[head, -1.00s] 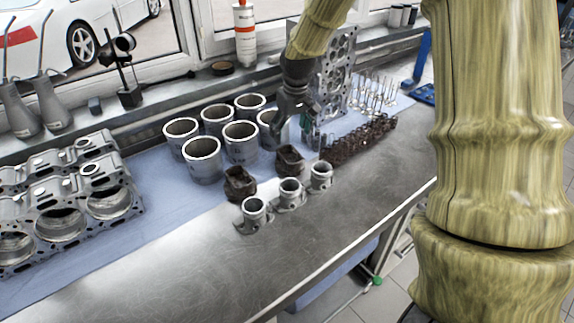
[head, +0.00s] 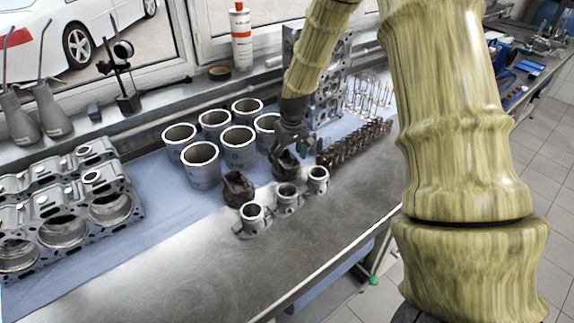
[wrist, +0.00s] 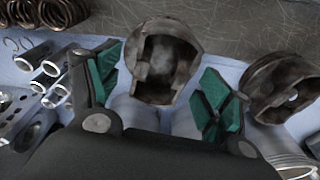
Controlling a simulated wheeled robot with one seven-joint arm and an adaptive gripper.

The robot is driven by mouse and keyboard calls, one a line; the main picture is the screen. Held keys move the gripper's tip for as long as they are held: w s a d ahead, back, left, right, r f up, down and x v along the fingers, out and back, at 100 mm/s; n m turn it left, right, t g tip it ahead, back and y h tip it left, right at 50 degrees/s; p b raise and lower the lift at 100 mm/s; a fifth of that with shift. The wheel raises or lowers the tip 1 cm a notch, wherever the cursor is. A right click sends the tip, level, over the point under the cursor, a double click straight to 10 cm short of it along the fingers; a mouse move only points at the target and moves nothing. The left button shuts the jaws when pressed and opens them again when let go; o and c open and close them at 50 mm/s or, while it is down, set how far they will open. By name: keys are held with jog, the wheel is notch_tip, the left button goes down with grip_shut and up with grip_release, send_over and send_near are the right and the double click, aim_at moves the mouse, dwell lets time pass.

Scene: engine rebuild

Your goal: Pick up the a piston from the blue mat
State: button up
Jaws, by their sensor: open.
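Two dark brown pistons stand at the front edge of the blue mat (head: 150,232). The right piston (head: 287,166) is partly covered by my gripper (head: 291,148) in the head view. In the wrist view that piston (wrist: 162,62) lies ahead, between the green finger pads of my gripper (wrist: 160,92). The gripper is open, with a gap on both sides of the piston. The other piston (head: 239,188) stands to the left in the head view, and it also shows at the right in the wrist view (wrist: 280,85).
Several grey cylinder liners (head: 201,165) stand close behind and left of the gripper. Three small metal flanged parts (head: 286,197) stand just in front. A row of springs (head: 355,142) and a cylinder head (head: 332,90) are on the right. The bare metal front of the bench (head: 200,280) is clear.

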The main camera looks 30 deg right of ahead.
jog(key=shift+w+f, duration=0.1)
jog(key=shift+f, duration=0.7)
jog(key=c, duration=1.4)
jog(key=shift+r, duration=0.15)
